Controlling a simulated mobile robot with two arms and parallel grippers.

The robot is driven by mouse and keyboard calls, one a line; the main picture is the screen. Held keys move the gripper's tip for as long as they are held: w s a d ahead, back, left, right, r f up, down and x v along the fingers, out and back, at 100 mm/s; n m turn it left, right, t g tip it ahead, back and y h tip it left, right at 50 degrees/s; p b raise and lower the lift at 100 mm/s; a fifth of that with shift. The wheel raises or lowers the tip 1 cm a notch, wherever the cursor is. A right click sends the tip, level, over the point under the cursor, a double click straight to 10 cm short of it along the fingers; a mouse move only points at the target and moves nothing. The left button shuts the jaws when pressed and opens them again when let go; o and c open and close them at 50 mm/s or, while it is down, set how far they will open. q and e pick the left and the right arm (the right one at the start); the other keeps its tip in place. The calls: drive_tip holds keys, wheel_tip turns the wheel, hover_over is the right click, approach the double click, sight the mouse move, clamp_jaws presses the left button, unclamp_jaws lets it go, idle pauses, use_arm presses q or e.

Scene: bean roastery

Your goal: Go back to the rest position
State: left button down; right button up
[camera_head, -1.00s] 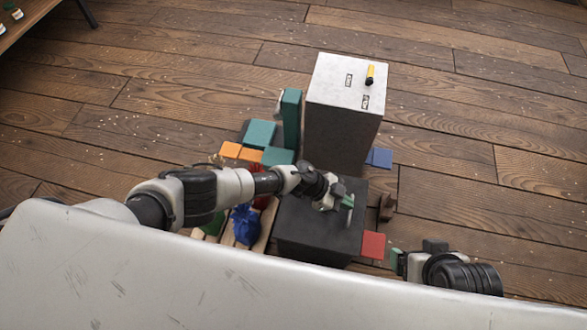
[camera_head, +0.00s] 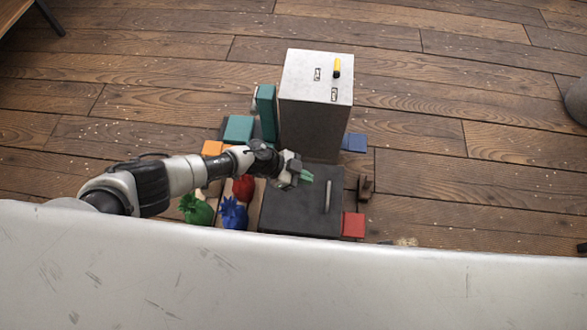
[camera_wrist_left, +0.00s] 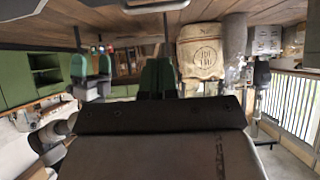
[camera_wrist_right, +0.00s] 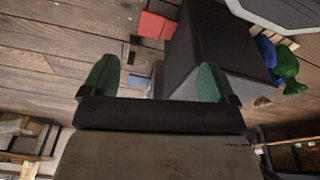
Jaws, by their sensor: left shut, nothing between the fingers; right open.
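My left gripper (camera_head: 306,176) is over the far part of a dark box (camera_head: 285,216) in the head view. Its green fingers are together with nothing between them; they also show closed in the left wrist view (camera_wrist_left: 157,78). The fingers are apart from an upright silver bar (camera_head: 327,197) on the box. My right gripper is outside the head view. In the right wrist view my right gripper (camera_wrist_right: 155,82) has its two green fingers wide apart and empty, with the dark box (camera_wrist_right: 205,45) beyond them.
A tall grey cabinet (camera_head: 315,125) with a yellow-black item (camera_head: 337,68) on top stands behind the box. Red (camera_head: 243,188), blue (camera_head: 233,213) and green (camera_head: 196,209) bags lie left of it. A red block (camera_head: 353,225) is at its right. Floor farther right is mostly clear.

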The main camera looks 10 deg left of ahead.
use_arm(q)
drive_tip(key=shift+p+v, duration=0.55)
drive_tip(key=shift+v, duration=1.45)
use_arm(e)
drive_tip(key=shift+s+d+f, duration=0.1)
drive_tip(key=shift+s+f, duration=0.25)
drive_tip(key=shift+f, duration=0.4)
drive_tip(key=shift+s+a+f, duration=0.1)
drive_tip(key=shift+s+f, duration=0.25)
drive_tip(key=shift+f, duration=0.4)
drive_tip(key=shift+s+d+f, duration=0.1)
drive_tip(key=shift+s+f, duration=0.25)
drive_tip(key=shift+f, duration=0.4)
use_arm(q)
drive_tip(key=shift+d, duration=0.1)
